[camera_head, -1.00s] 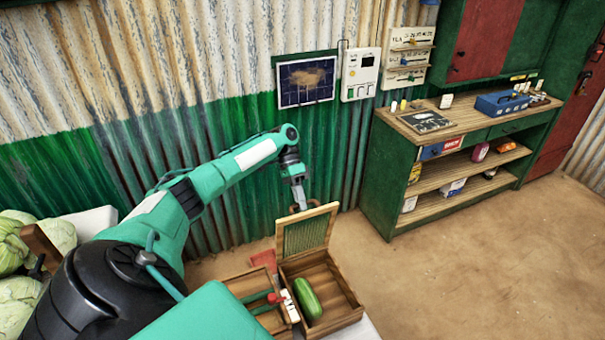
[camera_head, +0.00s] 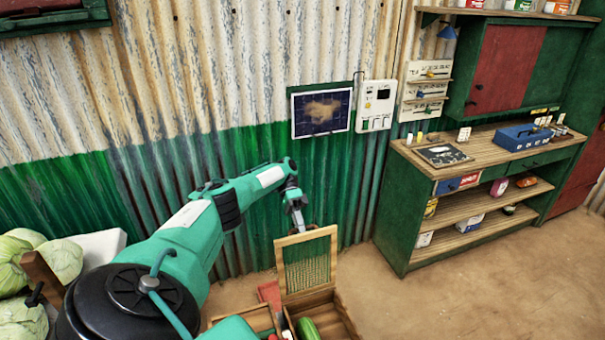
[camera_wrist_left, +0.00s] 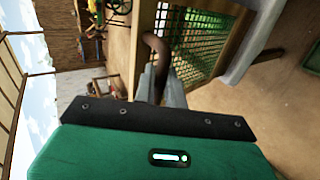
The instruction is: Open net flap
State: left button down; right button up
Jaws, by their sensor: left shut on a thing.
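The net flap (camera_head: 307,262) is a wooden frame with green netting, standing raised at the back of a wooden crate (camera_head: 347,322). In the left wrist view the flap's netting (camera_wrist_left: 194,48) and wooden frame lie just past my fingers. My left gripper (camera_head: 299,229) is at the flap's top edge. In the left wrist view it is shut on a brown curved handle (camera_wrist_left: 157,47) on the frame. A green cucumber-like vegetable (camera_head: 307,328) lies in the crate, cut off by the picture's lower edge. My right gripper is not in view.
A second wooden compartment (camera_head: 256,318) with a red thing (camera_head: 270,293) is left of the crate. Cabbages (camera_head: 22,290) lie far left. The corrugated wall (camera_head: 240,150) is close behind; a green shelf bench (camera_head: 392,215) stands right, with bare floor between.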

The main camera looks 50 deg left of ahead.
pick_arm(q)
jog(key=shift+s+f, duration=0.15)
jog(key=shift+f, duration=0.4)
jog(key=c, duration=1.7)
grip_release()
jog(key=shift+o, duration=1.2)
jog(key=shift+w+a+f, duration=0.1)
jog(key=shift+w+a, duration=0.05)
jog(key=shift+w, duration=0.05)
jog(key=shift+w+a+r, duration=0.1)
jog(key=shift+r, duration=0.15)
